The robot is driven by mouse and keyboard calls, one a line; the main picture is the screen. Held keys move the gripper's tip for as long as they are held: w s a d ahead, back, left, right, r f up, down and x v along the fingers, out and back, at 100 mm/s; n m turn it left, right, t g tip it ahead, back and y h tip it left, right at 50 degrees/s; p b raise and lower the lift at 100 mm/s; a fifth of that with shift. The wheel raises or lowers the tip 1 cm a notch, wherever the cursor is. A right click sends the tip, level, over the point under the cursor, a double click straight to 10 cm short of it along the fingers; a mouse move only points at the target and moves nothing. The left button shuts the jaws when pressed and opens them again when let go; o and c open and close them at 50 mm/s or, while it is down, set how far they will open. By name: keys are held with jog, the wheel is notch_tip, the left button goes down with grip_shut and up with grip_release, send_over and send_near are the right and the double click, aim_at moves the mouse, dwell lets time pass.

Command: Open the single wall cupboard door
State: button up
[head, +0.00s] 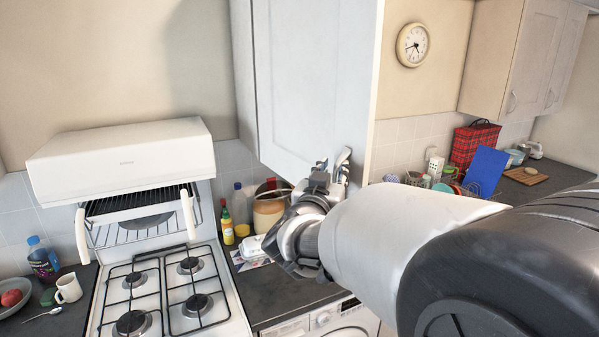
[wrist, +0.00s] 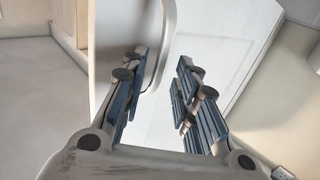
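The single wall cupboard door (head: 312,70) is a pale grey-white panel above the counter, and it looks shut. My gripper (head: 332,168) is at the door's lower right corner. In the wrist view the fingers of my gripper (wrist: 163,98) are spread apart, with the white door surface (wrist: 205,50) behind them. A curved pale piece (wrist: 162,45), apparently the door handle, runs down close to the left finger. I cannot tell whether the finger touches it. In the head view my gripper hides the handle.
A white cooker (head: 165,290) stands at the left. Bottles and a jar (head: 268,207) stand on the counter below the cupboard. A wall clock (head: 412,45) and a double cupboard (head: 522,60) are at the right. A red tartan bag (head: 473,147) stands on the right counter.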

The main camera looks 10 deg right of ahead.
jog(key=v, duration=1.1)
jog(key=shift+s, duration=0.2)
jog(key=shift+a, duration=0.1)
jog(key=s+a+f+n+g+y+b, duration=0.1)
jog(key=s+a+f+n+y+b, duration=0.25)
jog(key=f+y, duration=0.3)
jog(key=s+a+f+n+g+y+b, duration=0.25)
jog(key=a+f+y+b, duration=0.2)
jog(key=f, duration=0.25)
jog(key=s+d+f+g+h+b, duration=0.1)
jog(key=s+d+f+g, duration=0.3)
jog(key=s+f, duration=0.4)
jog(key=s+d+f+g+h+b, duration=0.1)
jog(key=s+d+f+g+b, duration=0.2)
jog(key=s+f, duration=0.5)
jog(key=s+d+b, duration=0.1)
jog(key=s, duration=0.3)
jog(key=shift+s+g, duration=0.2)
jog(key=shift+g, duration=0.15)
jog(key=shift+d, duration=0.1)
